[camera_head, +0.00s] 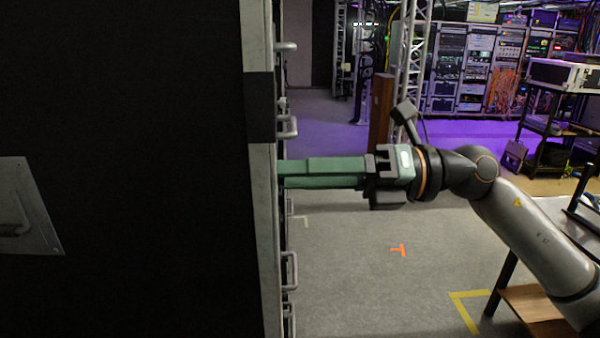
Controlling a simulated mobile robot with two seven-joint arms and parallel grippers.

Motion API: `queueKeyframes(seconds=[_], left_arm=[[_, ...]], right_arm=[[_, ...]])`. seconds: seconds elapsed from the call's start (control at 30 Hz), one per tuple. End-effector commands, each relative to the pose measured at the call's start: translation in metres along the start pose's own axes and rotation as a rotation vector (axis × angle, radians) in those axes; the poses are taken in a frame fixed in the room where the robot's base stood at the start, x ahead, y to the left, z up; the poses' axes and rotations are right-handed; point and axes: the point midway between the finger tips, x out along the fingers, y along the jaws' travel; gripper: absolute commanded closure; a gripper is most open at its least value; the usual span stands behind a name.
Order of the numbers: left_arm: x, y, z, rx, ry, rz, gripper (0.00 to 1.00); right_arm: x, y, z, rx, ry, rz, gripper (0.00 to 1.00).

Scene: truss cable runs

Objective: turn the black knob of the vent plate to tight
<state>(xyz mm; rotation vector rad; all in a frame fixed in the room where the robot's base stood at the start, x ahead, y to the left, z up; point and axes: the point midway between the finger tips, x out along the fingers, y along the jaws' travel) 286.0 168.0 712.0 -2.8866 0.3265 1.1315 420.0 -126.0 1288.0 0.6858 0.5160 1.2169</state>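I do not see the black knob or the vent plate; the rack front is seen nearly edge-on. My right gripper (285,174) comes in from the right with long green fingers. They point left and their tips reach the front edge of the tall rack (262,210). The tips meet or pass behind that edge, so what they touch is hidden. I see the fingers from the side and cannot tell whether they are open or shut. My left gripper is not in view.
Several metal handles (290,270) stick out from the rack front above and below my fingers. The rack's dark side fills the left, with a grey latch plate (28,208) on it. A table (530,302) stands at lower right. The grey floor (370,270) between is clear.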

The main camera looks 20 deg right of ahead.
Motion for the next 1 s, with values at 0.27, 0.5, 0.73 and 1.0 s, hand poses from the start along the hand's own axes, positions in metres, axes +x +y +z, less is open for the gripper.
queueKeyframes(seconds=[0.27,0.5,0.73,1.0], left_arm=[[0.000,0.000,0.000,0.000,0.001,0.000,0.50],[0.003,0.000,0.003,0.000,0.001,0.000,0.50],[0.017,-0.002,0.017,0.000,0.002,-0.001,0.50],[0.031,-0.001,0.034,0.000,-0.009,0.003,0.50]], right_arm=[[0.000,0.000,0.000,-0.001,0.000,0.000,0.41],[-0.007,-0.002,-0.001,-0.002,-0.002,-0.003,0.41],[-0.048,-0.006,-0.003,0.001,-0.003,-0.006,0.41],[-0.103,-0.004,-0.002,0.000,-0.002,-0.003,0.41]])
